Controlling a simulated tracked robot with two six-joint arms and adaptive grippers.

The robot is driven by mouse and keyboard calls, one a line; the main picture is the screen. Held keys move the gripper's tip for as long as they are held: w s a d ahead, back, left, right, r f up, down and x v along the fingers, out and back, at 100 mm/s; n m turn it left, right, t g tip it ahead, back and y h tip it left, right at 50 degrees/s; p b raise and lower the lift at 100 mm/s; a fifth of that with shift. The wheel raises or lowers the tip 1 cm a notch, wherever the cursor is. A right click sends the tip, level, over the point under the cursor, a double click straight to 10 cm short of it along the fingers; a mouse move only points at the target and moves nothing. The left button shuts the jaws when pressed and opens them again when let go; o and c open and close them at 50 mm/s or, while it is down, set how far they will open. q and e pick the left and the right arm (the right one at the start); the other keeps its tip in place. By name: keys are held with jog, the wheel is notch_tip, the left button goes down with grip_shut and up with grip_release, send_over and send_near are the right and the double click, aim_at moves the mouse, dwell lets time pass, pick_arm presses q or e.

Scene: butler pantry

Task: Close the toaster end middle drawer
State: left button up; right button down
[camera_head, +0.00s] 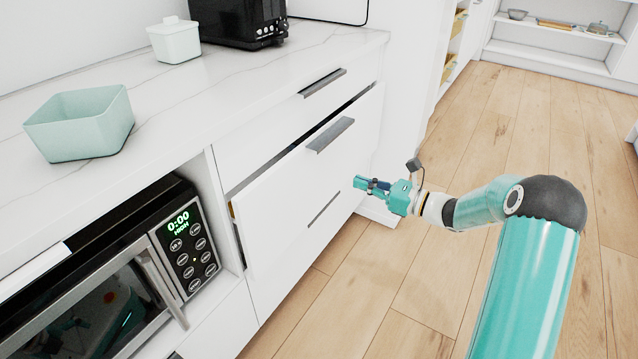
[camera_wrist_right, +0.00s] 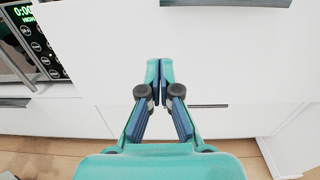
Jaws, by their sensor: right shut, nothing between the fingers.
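The middle drawer at the toaster end (camera_head: 290,195) has a plain white front with a grey bar handle (camera_head: 331,135) near its top edge. It stands partly open; a dark gap shows behind its top edge and at its left side. The black toaster (camera_head: 238,22) stands on the counter above. My right gripper (camera_head: 362,183) is shut and empty in front of the drawer's right part. In the right wrist view the closed fingertips (camera_wrist_right: 160,70) point at the white drawer front (camera_wrist_right: 225,60); whether they touch it I cannot tell. My left gripper is not in view.
A closed top drawer (camera_head: 322,83) sits above. A microwave (camera_head: 110,280) is in the cabinet at the left. A pale green bin (camera_head: 82,125) and a small lidded box (camera_head: 174,42) stand on the marble counter (camera_head: 180,100). The wooden floor (camera_head: 500,130) is clear.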

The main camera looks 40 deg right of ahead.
jog(key=b, duration=0.3)
send_near(308, 157)
jog(key=shift+t, duration=0.3)
jog(key=x, duration=0.7)
jog(key=shift+s+a+f, duration=0.1)
jog(key=shift+a+f, duration=0.1)
jog(key=shift+f, duration=0.05)
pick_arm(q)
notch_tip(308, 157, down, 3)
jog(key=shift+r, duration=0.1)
